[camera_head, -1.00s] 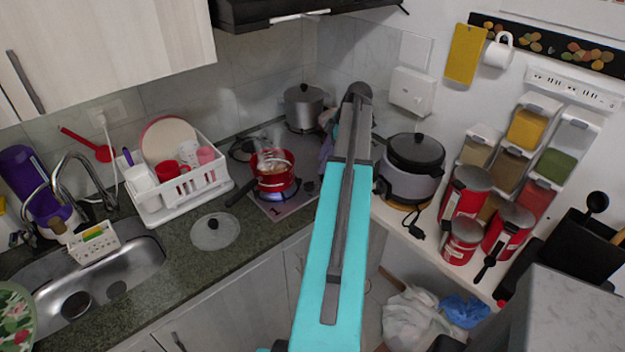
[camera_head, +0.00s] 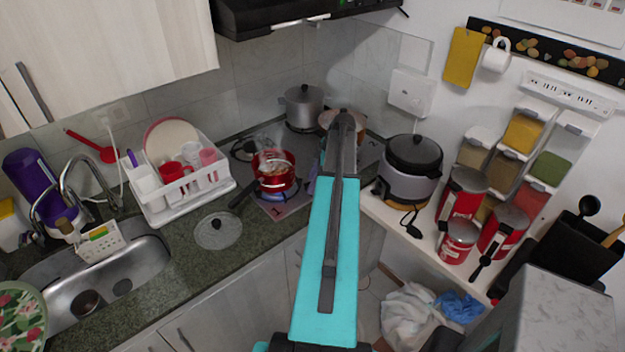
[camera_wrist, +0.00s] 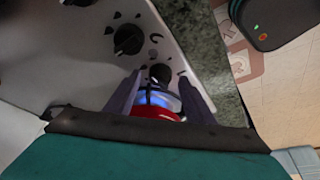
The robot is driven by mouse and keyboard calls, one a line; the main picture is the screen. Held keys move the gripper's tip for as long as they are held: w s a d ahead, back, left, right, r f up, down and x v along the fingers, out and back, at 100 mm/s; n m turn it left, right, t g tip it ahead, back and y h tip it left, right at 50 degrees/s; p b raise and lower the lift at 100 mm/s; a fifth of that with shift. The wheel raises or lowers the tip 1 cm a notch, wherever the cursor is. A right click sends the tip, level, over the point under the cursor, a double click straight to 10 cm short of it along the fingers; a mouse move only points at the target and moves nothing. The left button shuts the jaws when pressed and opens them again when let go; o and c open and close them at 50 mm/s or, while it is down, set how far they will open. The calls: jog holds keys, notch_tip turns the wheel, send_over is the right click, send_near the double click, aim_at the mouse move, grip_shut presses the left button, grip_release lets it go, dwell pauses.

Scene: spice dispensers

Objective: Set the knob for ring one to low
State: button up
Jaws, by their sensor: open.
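A red pot (camera_head: 274,178) stands over a blue flame on the hob (camera_head: 292,204), whose front corner carries a red "1". In the wrist view the light hob panel (camera_wrist: 85,75) has black knobs. One knob (camera_wrist: 128,39) is up and to the left; another (camera_wrist: 160,73) lies between my fingertips. I cannot tell whether the fingers touch it, or read its setting. My gripper (camera_wrist: 159,76) is open, its dark fingers on either side of that knob. My arm hides most of the gripper in the head view.
A grey pot (camera_head: 303,108) stands at the back of the hob. A rice cooker (camera_head: 408,180) stands right of my arm, near red canisters (camera_head: 460,240). A glass lid (camera_head: 217,231) lies on the counter left of the hob, beside a white dish rack (camera_head: 180,205).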

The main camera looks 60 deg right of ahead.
jog(key=shift+w+a+f, duration=0.1)
jog(key=shift+f, duration=0.25)
jog(key=c, duration=1.1)
jog(key=shift+o, duration=0.2)
